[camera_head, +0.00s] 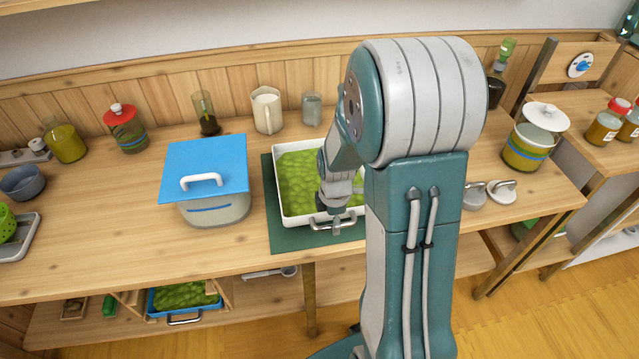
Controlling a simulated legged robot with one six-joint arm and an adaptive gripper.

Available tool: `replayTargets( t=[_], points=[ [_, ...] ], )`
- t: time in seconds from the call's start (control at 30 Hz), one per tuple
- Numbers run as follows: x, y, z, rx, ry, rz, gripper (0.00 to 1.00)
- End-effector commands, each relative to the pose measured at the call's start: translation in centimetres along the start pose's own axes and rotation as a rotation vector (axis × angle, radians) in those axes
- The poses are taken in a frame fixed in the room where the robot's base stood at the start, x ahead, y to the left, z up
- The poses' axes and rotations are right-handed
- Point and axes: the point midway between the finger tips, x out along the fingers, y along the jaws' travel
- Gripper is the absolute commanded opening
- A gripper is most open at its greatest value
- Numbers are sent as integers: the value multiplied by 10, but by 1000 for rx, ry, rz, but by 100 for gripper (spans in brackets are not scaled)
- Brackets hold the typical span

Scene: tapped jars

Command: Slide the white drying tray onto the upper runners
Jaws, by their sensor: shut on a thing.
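The white drying tray (279,200), filled with green pieces, lies on a dark green mat (283,239) on the wooden bench. Its metal handle (318,226) is at the near side. My gripper (337,226) is at the handle, shut on it, reaching down over the tray's near right part. My arm hides the tray's right side. Below the bench, a blue tray (152,309) of similar green pieces sits between wooden side pieces (226,291). The bench top hides most of this wooden frame, and I cannot make out the upper runners.
A lidded pot with a blue top (215,157) stands just left of the mat. A jug (266,110) and glass jars stand behind. A lidded yellow-green jar (530,150) is at right. The bench's front left stretch is clear. A ladle (270,273) lies below.

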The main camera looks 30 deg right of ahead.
Motion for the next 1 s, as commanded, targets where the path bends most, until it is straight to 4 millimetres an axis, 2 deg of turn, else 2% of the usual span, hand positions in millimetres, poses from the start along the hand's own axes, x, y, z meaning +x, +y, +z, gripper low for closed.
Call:
replayTargets(
  t=[1.0],
  points=[
    [-29,1,0,0,0,4,0]
  ],
)
